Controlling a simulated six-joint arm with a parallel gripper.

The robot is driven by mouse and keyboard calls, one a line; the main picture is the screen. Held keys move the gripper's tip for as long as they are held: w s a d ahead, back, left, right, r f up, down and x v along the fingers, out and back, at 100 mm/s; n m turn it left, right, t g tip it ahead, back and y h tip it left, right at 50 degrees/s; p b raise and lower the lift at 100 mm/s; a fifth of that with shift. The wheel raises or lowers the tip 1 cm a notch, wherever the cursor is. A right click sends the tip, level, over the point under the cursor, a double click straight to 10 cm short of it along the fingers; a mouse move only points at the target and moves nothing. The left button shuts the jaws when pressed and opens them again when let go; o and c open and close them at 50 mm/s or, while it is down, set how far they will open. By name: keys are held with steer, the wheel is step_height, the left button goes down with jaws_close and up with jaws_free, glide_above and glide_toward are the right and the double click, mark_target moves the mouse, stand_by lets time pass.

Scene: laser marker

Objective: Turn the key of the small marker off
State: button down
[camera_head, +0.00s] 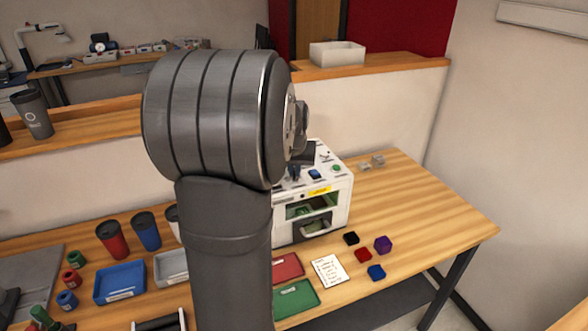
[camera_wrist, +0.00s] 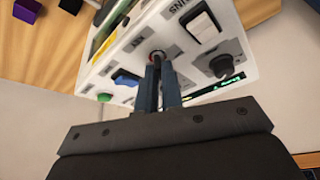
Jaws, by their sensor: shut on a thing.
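The small marker (camera_head: 338,196) is a white box on the wooden table, partly hidden behind my arm in the head view. Its control panel (camera_wrist: 190,60) fills the upper middle of the wrist view. My gripper (camera_wrist: 157,62) is shut on the key at the "KEY" label on that panel. The key (camera_wrist: 157,53) is mostly hidden between the fingertips, and its angle cannot be told. A white rocker switch (camera_wrist: 203,25), a black knob (camera_wrist: 221,66) and a blue button (camera_wrist: 126,78) sit around it.
Black, red, purple and blue cubes (camera_head: 376,272) lie in front of the marker to the right. The table's right end is mostly clear.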

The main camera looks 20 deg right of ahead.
steer(key=n+y, duration=0.1)
steer(key=n, duration=0.2)
steer(key=shift+d+n+t, duration=0.15)
steer(key=shift+n+t, duration=0.25)
steer(key=n+y, duration=0.1)
steer(key=n, duration=0.2)
steer(key=shift+d+n+y, duration=0.1)
steer(key=shift+n+y, duration=0.2)
steer(key=shift+y, duration=0.1)
steer(key=n+y, duration=0.1)
steer(key=n, duration=0.2)
steer(key=shift+n, duration=0.3)
steer(key=shift+d+n+g+y, duration=0.15)
steer(key=shift+n+g+y, duration=0.55)
steer(key=shift+n, duration=1.1)
steer(key=c, duration=1.6)
jaws_free()
steer(key=shift+r, duration=0.1)
